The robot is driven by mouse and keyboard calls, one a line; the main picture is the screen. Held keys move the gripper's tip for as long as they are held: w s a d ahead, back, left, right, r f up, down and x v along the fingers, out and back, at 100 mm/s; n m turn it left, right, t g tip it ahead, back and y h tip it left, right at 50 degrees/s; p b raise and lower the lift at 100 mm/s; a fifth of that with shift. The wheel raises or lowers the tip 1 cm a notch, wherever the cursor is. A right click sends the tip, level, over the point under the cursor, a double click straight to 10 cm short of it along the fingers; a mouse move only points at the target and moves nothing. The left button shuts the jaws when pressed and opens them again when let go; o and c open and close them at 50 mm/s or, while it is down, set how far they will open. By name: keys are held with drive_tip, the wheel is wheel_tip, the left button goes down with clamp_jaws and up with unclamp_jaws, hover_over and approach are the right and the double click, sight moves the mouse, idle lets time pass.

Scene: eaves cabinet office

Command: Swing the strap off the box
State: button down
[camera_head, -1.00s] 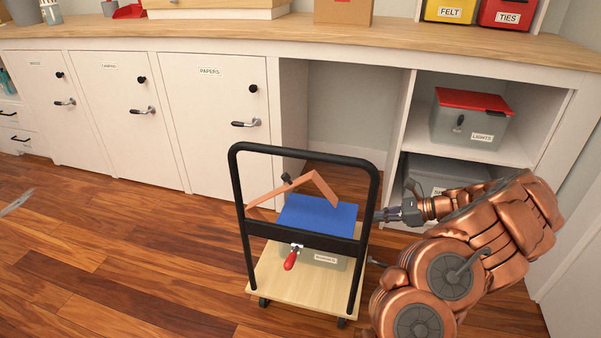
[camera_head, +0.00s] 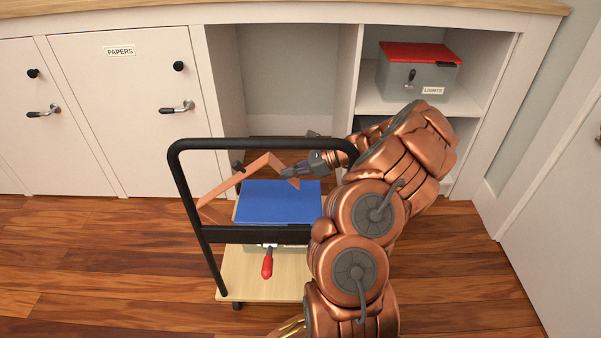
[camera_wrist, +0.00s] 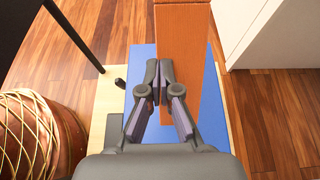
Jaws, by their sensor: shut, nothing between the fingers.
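The strap is a bent orange-brown bar (camera_head: 237,182) that rises from the left of the cart to a peak and slopes down on the right, above the box. The box has a blue lid (camera_head: 262,203) and a grey body, partly hidden behind the cart's black handle frame. A red-handled lever (camera_head: 267,265) hangs at its front. My gripper (camera_head: 287,172) is shut and empty beside the strap's right end, above the lid. In the wrist view my shut fingertips (camera_wrist: 159,72) are close against the left edge of the strap (camera_wrist: 185,35); contact is unclear.
The cart has a pale wooden deck (camera_head: 250,275) and a black tubular handle (camera_head: 190,190) near my arm. Behind it are an open bay and a shelf with a grey, red-lidded LIGHTS box (camera_head: 416,72). White cabinet doors stand left. Open floor lies left and right.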

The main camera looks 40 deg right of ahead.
drive_tip(key=w+a, duration=0.1)
drive_tip(key=w+a+r+b, duration=0.2)
drive_tip(key=shift+w+a, duration=0.1)
drive_tip(key=shift+a, duration=0.3)
drive_tip(key=shift+a+r, duration=0.1)
idle(0.4)
